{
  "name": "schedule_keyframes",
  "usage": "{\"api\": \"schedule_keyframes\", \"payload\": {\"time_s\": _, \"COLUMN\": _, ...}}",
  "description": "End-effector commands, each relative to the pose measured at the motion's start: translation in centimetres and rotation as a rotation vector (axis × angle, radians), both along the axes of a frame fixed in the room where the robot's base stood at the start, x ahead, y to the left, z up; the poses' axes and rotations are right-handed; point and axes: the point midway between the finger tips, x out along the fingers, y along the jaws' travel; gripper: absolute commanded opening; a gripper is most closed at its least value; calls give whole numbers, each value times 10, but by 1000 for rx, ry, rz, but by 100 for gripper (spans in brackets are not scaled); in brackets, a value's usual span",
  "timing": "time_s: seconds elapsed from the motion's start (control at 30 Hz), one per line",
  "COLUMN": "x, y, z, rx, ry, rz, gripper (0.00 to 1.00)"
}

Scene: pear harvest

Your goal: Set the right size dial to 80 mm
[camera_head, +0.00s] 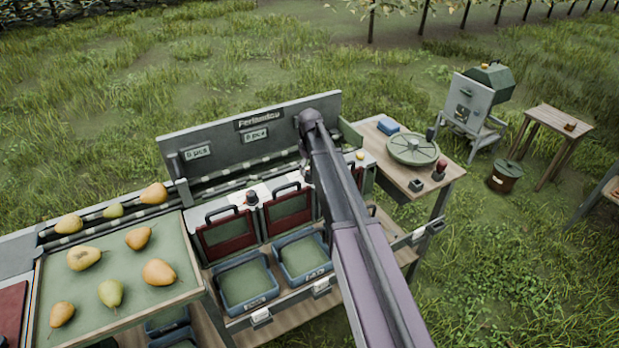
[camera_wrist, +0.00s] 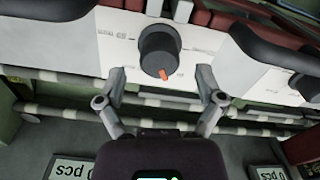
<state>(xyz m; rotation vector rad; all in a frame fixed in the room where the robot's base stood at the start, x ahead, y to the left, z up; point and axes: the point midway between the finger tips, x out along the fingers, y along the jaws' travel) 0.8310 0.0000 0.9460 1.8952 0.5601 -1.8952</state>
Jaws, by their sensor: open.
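A dark round size dial (camera_wrist: 160,52) with an orange pointer (camera_wrist: 165,74) sits on a white panel (camera_wrist: 112,50) in the wrist view. The pointer faces the lower edge of that picture, slightly right. A second dial (camera_wrist: 305,87) is partly cut off at the right edge. In the head view one dial (camera_head: 251,197) shows on the left panel; my arm hides the area of the right one.
Two red gates (camera_head: 226,235) with dark handles stand close to the dials, above blue-grey crates (camera_head: 246,283). A grey back board (camera_head: 262,118) carries two "0 pcs" displays. Pears lie on the green tray (camera_head: 135,262) at left. A side table (camera_head: 400,172) holds a round scale.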

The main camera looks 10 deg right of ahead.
Motion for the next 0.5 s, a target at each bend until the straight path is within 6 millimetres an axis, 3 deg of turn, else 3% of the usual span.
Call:
{"api": "schedule_keyframes", "payload": {"time_s": 0.2, "x": 0, "y": 0, "z": -16, "rx": 0, "ry": 0, "rz": 0, "gripper": 87}}
{"api": "schedule_keyframes", "payload": {"time_s": 0.5, "x": 0, "y": 0, "z": -22, "rx": 0, "ry": 0, "rz": 0, "gripper": 87}}
